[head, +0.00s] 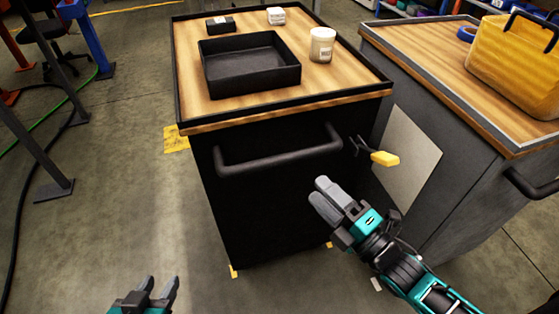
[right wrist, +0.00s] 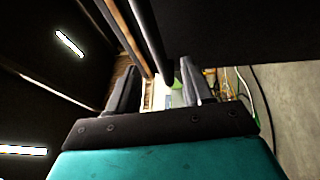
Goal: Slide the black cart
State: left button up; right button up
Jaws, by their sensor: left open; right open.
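The black cart (head: 262,205) stands in the middle of the head view, with a wooden top and a black horizontal handle (head: 280,158) across its near face. My right gripper (head: 322,196) is open and empty, just below the right end of the handle and in front of the cart's face. In the right wrist view, a dark bar (right wrist: 150,40) passes beyond the open fingers of the right gripper (right wrist: 160,85). My left gripper (head: 162,284) is open and empty at the bottom left, low and apart from the cart.
A black tray (head: 250,84), a white jar (head: 321,45) and small boxes sit on the cart. A grey cabinet (head: 460,150) with a yellow bin (head: 510,65) stands close on the right. A yellow-handled item (head: 384,158) hangs by the cart's side.

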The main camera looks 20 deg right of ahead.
jog(key=n, duration=0.1)
pick_arm(q)
jog(key=shift+w+f+b, duration=0.1)
jog(key=shift+f+b, duration=0.65)
pick_arm(e)
notch_tip(320, 180, up, 3)
send_over(281, 152)
jog(key=s+a, duration=0.2)
jog(key=s, duration=0.3)
jog(key=shift+s+d+f, duration=0.15)
jog(key=shift+f, duration=0.05)
grip_shut()
